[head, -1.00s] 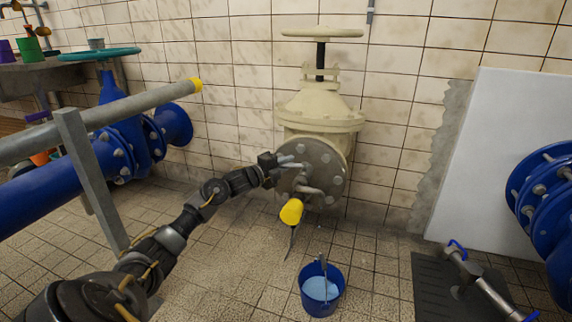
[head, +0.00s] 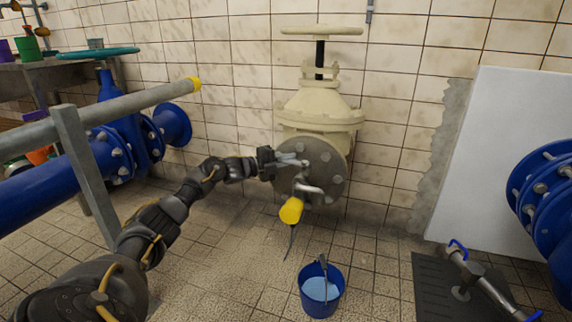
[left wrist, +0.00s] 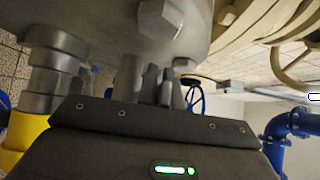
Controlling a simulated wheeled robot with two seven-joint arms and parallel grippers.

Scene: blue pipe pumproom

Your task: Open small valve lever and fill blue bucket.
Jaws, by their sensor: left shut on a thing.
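The small valve (head: 310,190) is a grey metal fitting on the flange of the big cream valve, with a yellow end (head: 291,211) pointing down. The yellow end also shows at the left edge of the left wrist view (left wrist: 22,135). My left gripper (head: 297,163) is at the fitting's upper part, shut on the small valve lever. The lever is mostly hidden by the fingers (left wrist: 160,85). A thin grey streak hangs below the yellow end. My right gripper is not in view.
The cream valve (head: 320,110) stands against the tiled wall. A grey rail (head: 130,108) and blue pipe (head: 60,185) are at left. A dark mat (head: 430,285) and blue flange (head: 545,200) are at right. Floor around the bucket is clear.

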